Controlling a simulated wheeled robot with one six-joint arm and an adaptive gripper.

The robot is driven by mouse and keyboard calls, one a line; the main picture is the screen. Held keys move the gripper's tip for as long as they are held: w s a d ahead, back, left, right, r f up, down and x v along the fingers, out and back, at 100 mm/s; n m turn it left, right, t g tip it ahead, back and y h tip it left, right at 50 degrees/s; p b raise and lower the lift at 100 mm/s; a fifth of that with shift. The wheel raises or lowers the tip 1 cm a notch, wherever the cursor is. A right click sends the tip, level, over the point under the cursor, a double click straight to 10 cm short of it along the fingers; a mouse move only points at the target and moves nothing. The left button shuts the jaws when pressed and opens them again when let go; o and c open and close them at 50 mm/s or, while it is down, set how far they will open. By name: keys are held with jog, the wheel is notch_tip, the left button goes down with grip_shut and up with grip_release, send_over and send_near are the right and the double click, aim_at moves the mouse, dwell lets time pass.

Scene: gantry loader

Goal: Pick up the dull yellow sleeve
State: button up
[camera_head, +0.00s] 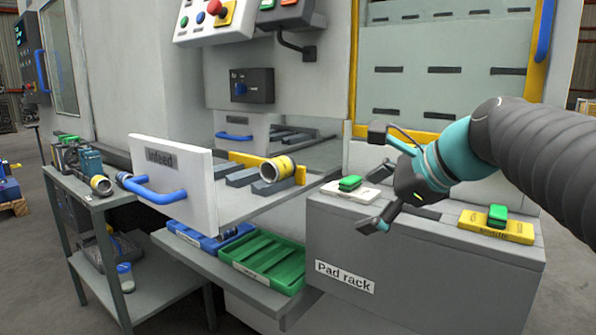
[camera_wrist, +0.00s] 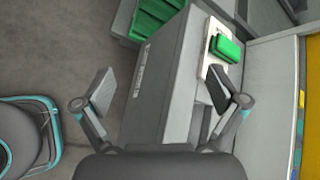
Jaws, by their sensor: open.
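A short dull yellow sleeve with grey ends (camera_head: 277,169) lies on its side on grey blocks in the open Infeed drawer (camera_head: 178,188). A similar sleeve with a yellow band (camera_head: 101,185) lies on the cart at the left. My gripper (camera_head: 375,178) is open and empty over the pad rack (camera_head: 420,262), to the right of the drawer and apart from the sleeve. In the wrist view my open gripper (camera_wrist: 160,88) hangs above the rack, and no sleeve shows there.
A green block on a white pad (camera_head: 350,185) and another on a yellow pad (camera_head: 497,217) sit on the rack. A green tray (camera_head: 262,262) and a blue tray (camera_head: 205,240) stand below the drawer. The drawer front has a blue handle (camera_head: 152,190).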

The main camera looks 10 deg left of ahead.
jog(key=w+a+r+m+y, duration=0.4)
jog(key=w+a+r+m, duration=0.25)
jog(key=r, duration=0.25)
send_near(279, 158)
jog(key=w+a, duration=0.2)
jog(key=a, duration=0.1)
jog(key=shift+n+g, duration=0.35)
jog(key=shift+g, duration=0.05)
jog(key=shift+s+f+b+x, duration=0.1)
jog(key=shift+f+b+x, duration=0.15)
jog(key=shift+x, duration=0.75)
jog(key=shift+s+f+b+x, duration=0.1)
jog(key=shift+b+x, duration=0.1)
jog(key=shift+x, duration=0.75)
jog(key=shift+s+f+b+x, duration=0.1)
jog(key=shift+f+b+x, duration=0.15)
jog(key=shift+x, duration=0.75)
jog(key=shift+d, duration=0.2)
jog(key=shift+c, duration=0.3)
jog(key=shift+r, duration=0.1)
jog(key=c, duration=1.4)
